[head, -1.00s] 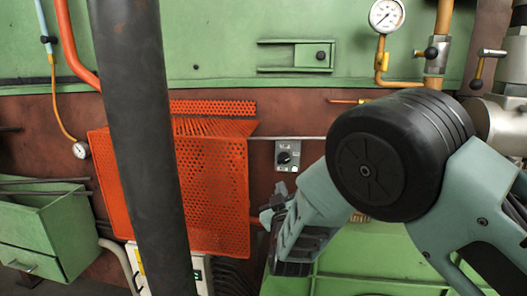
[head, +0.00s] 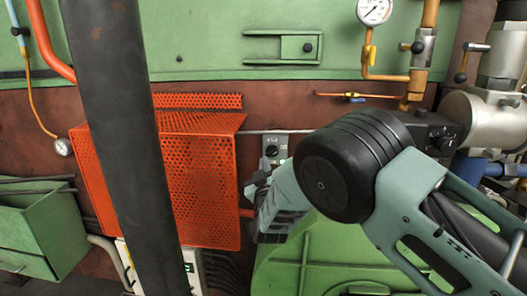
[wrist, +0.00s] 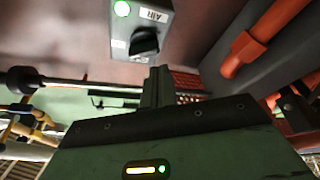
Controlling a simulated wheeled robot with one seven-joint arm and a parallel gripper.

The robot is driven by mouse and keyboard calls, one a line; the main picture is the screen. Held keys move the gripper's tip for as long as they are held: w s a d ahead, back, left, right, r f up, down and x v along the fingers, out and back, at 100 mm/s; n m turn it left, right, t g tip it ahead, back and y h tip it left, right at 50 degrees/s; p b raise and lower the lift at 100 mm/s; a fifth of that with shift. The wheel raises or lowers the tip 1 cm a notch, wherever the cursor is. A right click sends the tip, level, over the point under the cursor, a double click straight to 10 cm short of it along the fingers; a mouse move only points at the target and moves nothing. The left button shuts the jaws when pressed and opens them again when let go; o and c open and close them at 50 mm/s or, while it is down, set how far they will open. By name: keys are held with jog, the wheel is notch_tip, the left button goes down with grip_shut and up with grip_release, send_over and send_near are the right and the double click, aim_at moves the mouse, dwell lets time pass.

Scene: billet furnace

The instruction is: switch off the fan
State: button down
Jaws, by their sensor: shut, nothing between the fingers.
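A small grey switch box (head: 275,147) with a black rotary knob is mounted on the brown wall, right of the orange mesh guard. In the wrist view the box shows a black knob (wrist: 144,42), a label reading "AIR" upside down, and a lit green lamp (wrist: 121,8). My gripper (head: 258,182) is just below and left of the box in the head view and hides its lower part. In the wrist view my gripper (wrist: 157,75) is shut and empty, with its fingertips close to the knob. I cannot tell whether they touch it.
The orange perforated guard (head: 200,180) stands out from the wall on the left. A dark post (head: 125,130) crosses the view. Pipes and a gauge (head: 374,9) are at the upper right. A green housing (head: 330,262) lies below my arm.

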aim_at(272, 153)
jog(key=shift+p+x, duration=0.65)
jog(key=shift+x, duration=1.4)
jog(key=shift+f+n+g+y+b, duration=0.15)
jog(key=shift+n+b, duration=0.35)
jog(key=shift+n, duration=0.15)
jog(key=shift+f+n+g+y+b, duration=0.15)
jog(key=shift+n+b, duration=0.3)
jog(key=shift+n, duration=0.2)
jog(key=shift+d+f+n+g+y+b, duration=0.2)
jog(key=shift+n+g+b, duration=0.5)
jog(key=shift+n, duration=1.15)
jog(key=shift+d+f+n+g+y+b, duration=0.1)
jog(key=shift+f+n+g+y+b, duration=0.3)
jog(key=shift+n+b, duration=1.1)
jog(key=shift+d+f+n+g+y+b, duration=0.2)
jog(key=shift+n+g+b, duration=0.3)
jog(key=shift+n, duration=1.75)
jog(key=shift+s, duration=0.1)
